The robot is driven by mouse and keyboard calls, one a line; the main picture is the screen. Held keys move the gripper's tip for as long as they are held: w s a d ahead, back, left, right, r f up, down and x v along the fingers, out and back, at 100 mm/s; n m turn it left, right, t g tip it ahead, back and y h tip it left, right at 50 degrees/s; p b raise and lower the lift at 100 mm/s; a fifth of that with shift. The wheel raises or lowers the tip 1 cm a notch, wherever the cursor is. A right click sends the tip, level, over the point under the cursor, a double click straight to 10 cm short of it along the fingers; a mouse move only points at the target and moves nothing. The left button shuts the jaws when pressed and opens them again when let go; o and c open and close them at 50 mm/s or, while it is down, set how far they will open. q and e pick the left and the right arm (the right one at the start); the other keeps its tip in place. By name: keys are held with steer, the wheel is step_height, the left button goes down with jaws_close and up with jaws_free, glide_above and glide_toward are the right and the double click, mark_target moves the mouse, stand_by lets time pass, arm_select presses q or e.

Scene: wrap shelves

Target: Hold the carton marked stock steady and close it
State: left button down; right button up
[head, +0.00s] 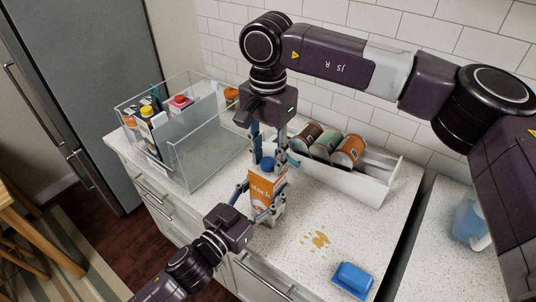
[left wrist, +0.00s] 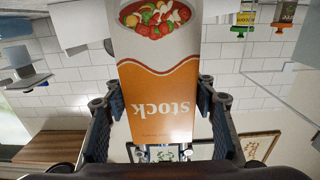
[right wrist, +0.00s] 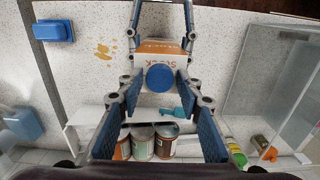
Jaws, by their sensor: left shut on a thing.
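The stock carton (head: 266,197), orange and white with a blue cap (head: 267,164), stands upright on the counter. My left gripper (head: 259,201) is shut on its sides, low in the head view; the left wrist view shows the carton (left wrist: 160,95) between the fingers (left wrist: 162,100). My right gripper (head: 270,150) points down from above at the cap. In the right wrist view the cap (right wrist: 160,78) sits at the carton's top, between the open fingertips (right wrist: 158,88), with gaps on both sides. I cannot tell how tightly the cap is seated.
A clear bin (head: 190,150) with bottles and cartons stands to the left. A white rack (head: 375,188) with several cans stands behind at right. A brown spill (head: 316,239) and a blue sponge-like block (head: 352,279) lie on the front counter. A sink is at the far right.

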jaws_close()
steer(key=m, duration=1.5)
steer(key=shift+m, duration=0.3)
steer(key=m, duration=0.5)
steer(key=shift+m, duration=0.3)
steer(key=shift+o, duration=2.3)
jaws_free()
step_height(320, 180, up, 12)
